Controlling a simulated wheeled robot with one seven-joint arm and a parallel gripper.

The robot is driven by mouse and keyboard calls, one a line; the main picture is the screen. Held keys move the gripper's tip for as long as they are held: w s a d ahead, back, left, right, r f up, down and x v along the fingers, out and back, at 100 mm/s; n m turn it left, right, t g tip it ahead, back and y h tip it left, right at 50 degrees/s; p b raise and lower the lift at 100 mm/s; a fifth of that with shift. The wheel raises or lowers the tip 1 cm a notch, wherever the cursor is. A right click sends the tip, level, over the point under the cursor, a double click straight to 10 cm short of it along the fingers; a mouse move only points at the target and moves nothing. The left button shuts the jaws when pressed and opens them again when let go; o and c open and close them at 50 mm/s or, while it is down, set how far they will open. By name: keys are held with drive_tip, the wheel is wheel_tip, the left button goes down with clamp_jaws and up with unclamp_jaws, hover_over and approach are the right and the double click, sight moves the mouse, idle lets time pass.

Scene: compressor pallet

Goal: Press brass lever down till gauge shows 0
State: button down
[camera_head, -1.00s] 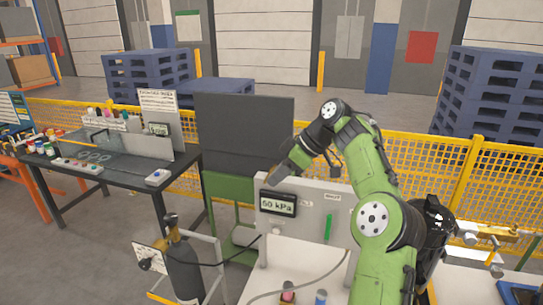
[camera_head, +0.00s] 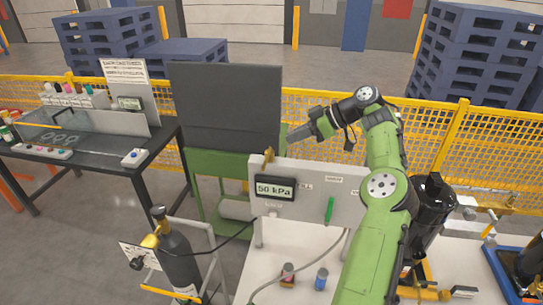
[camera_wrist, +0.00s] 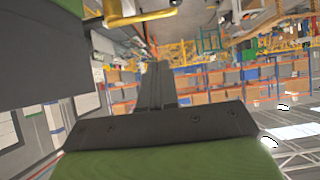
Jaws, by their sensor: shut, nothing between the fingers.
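The pressure gauge (camera_head: 274,188) on the grey panel reads what looks like 50 kPa. A small brass piece, which looks like the brass lever (camera_head: 268,158), stands up at the panel's top edge above the gauge. In the wrist view a brass bar (camera_wrist: 140,16) crosses the top, apart from my fingers. My gripper (camera_head: 291,135) is up and to the right of the lever in the head view, with a visible gap. Its fingers are shut and empty, together in the wrist view (camera_wrist: 156,85).
A tall dark board (camera_head: 225,105) stands behind the panel, close to my gripper. A gas cylinder (camera_head: 178,262) stands at the front left. A green handle (camera_head: 329,210) is on the panel's right. A black bench (camera_head: 85,150) stands left. Yellow mesh fencing (camera_head: 480,140) runs behind.

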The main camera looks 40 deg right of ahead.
sight(267, 159)
drive_tip(key=w+a+f, duration=0.4)
drive_tip(key=f, duration=0.3)
drive_tip(key=shift+w+a+f, duration=0.15)
drive_tip(key=shift+a+f, duration=0.15)
drive_tip(key=shift+w+f, duration=0.1)
